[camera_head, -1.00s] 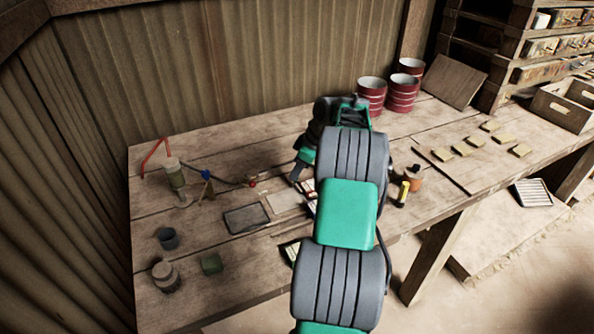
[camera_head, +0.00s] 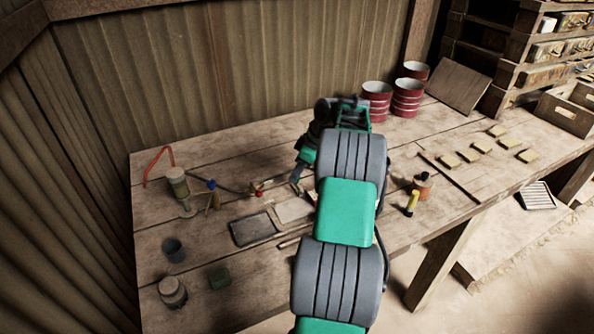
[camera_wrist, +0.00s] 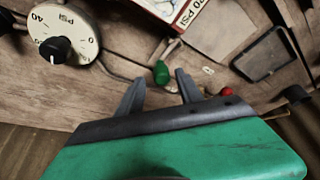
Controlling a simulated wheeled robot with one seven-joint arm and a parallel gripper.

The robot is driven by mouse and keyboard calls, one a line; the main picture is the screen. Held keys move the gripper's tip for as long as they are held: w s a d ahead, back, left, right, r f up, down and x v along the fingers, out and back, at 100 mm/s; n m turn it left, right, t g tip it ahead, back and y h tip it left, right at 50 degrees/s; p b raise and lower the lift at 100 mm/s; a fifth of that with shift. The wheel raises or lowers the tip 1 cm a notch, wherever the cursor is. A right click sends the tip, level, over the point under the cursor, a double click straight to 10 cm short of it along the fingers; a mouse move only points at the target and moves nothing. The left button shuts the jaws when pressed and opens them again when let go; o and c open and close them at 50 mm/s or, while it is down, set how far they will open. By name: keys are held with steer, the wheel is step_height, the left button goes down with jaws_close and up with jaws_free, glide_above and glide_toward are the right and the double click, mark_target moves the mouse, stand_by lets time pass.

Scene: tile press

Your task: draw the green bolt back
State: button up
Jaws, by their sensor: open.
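The green bolt knob (camera_wrist: 161,73) shows in the wrist view, just past and between the two fingertips of my gripper (camera_wrist: 158,88). The gripper is open, with a dark finger on each side of the knob's line and nothing held. I cannot tell whether a finger touches the knob. In the head view my gripper (camera_head: 297,176) reaches down over the bench, and my arm hides the bolt there.
A dial gauge (camera_wrist: 64,33) marked PSI is left of the fingers in the wrist view. A red knob (camera_head: 257,190) and a dark tray (camera_head: 251,230) are left of the gripper. Red tins (camera_head: 407,97) stand behind. The bench (camera_head: 225,145) is clear at the back left.

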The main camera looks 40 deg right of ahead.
steer(key=v, duration=0.7)
steer(key=shift+s+r+p, duration=0.15)
steer(key=shift+r+p, duration=0.2)
steer(key=shift+p, duration=0.05)
steer(key=w+a+r+m, duration=0.1)
steer(key=a+r, duration=0.2)
steer(key=a, duration=1)
steer(key=w+a+r+m, duration=0.1)
steer(key=a+r, duration=0.3)
steer(key=a, duration=0.8)
steer(key=s+a+f+m+h, duration=0.1)
steer(key=s+a+f, duration=0.2)
steer(key=s+a, duration=0.4)
steer(key=s+a+f+m+h, duration=0.1)
steer(key=s+a+f+m, duration=0.1)
steer(key=s+a, duration=0.5)
steer(key=s+f, duration=0.1)
steer(key=s, duration=0.1)
steer(key=shift+s, duration=0.35)
